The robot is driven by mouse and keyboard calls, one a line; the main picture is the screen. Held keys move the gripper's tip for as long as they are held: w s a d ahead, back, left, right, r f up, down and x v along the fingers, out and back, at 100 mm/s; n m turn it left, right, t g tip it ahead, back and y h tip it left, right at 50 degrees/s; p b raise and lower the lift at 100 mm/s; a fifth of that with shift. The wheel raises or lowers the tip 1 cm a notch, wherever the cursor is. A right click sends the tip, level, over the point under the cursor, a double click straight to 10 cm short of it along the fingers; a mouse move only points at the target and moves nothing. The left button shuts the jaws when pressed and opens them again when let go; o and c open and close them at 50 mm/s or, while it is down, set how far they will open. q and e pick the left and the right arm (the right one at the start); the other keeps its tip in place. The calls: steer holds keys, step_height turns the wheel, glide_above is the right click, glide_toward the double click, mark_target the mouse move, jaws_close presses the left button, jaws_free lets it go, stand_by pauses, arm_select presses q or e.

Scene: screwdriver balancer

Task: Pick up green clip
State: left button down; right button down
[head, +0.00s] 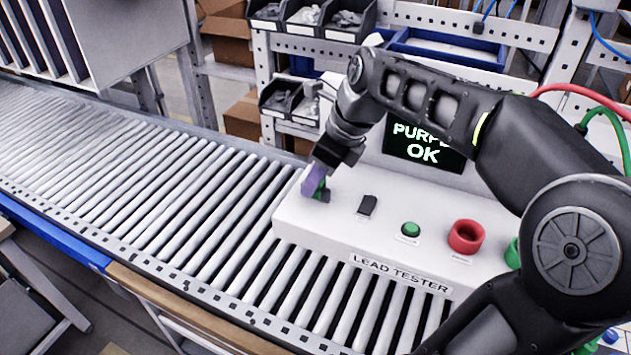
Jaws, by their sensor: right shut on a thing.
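The green clip (321,190) sits at the far left end of the white lead tester's top and is largely hidden. My right gripper (319,184) reaches down to it from above and is shut on it. A flat purple piece (313,179) shows at the gripper's tip, just left of the green; I cannot tell whether it is a finger or a separate part. The clip appears at the level of the tester's top; I cannot tell whether it touches it. My left gripper is not in view.
The lead tester (330,235) carries a dark switch (367,205), a green button (410,229), a red socket (466,237) and a screen (425,148) reading "OK", partly covered by my arm. A roller conveyor (130,190) runs left, clear. Parts bins (280,97) stand behind.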

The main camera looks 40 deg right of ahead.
steer(key=shift+r, duration=0.1)
stand_by(0.3)
step_height(320, 180, up, 10)
steer(key=shift+f, duration=0.1)
stand_by(0.9)
